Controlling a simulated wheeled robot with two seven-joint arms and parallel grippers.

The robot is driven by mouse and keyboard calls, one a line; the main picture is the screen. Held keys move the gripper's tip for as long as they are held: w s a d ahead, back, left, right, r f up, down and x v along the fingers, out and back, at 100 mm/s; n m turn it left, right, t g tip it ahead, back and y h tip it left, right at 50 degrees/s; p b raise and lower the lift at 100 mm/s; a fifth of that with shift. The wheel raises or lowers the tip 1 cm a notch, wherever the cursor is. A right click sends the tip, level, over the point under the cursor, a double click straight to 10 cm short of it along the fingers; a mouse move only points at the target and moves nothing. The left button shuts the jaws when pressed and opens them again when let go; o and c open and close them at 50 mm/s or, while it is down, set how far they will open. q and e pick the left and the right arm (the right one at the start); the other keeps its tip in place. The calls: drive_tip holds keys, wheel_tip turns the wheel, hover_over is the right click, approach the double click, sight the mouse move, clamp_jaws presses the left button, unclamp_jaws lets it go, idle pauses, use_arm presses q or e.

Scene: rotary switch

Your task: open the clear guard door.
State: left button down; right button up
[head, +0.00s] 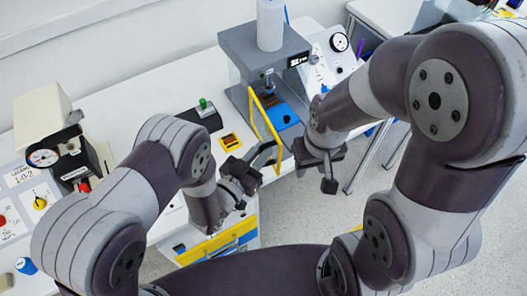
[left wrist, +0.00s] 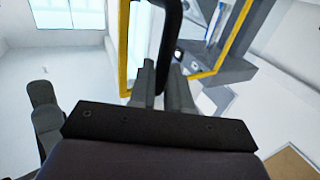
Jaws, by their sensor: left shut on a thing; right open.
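The clear guard door (head: 263,120) has a yellow frame and stands at the front of the grey press (head: 262,42). Its yellow frame also shows in the left wrist view (left wrist: 124,48). My left gripper (head: 262,160) is at the door's near edge, shut on its black handle (left wrist: 170,45), which passes between the fingertips. How far the door is swung from the press is hard to tell. My right gripper (head: 328,172) is open and empty, pointing down, right of the door and apart from it.
A blue plate (head: 284,115) lies under the press head. A control box with a gauge (head: 338,42) stands to its right. A black box with a green knob (head: 203,106) and a yellow part (head: 231,142) lie left of the door. Yellow-fronted drawers (head: 215,246) are below the bench.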

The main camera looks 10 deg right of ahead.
use_arm(q)
drive_tip(key=shift+w+r, duration=0.25)
drive_tip(key=shift+r, duration=0.15)
drive_tip(key=c, duration=1.4)
unclamp_jaws()
drive_tip(key=shift+o, duration=0.8)
drive_tip(key=shift+w+f, duration=0.1)
drive_tip(key=shift+w, duration=0.15)
use_arm(e)
drive_tip(key=shift+w, duration=0.2)
use_arm(q)
drive_tip(key=shift+s, duration=0.1)
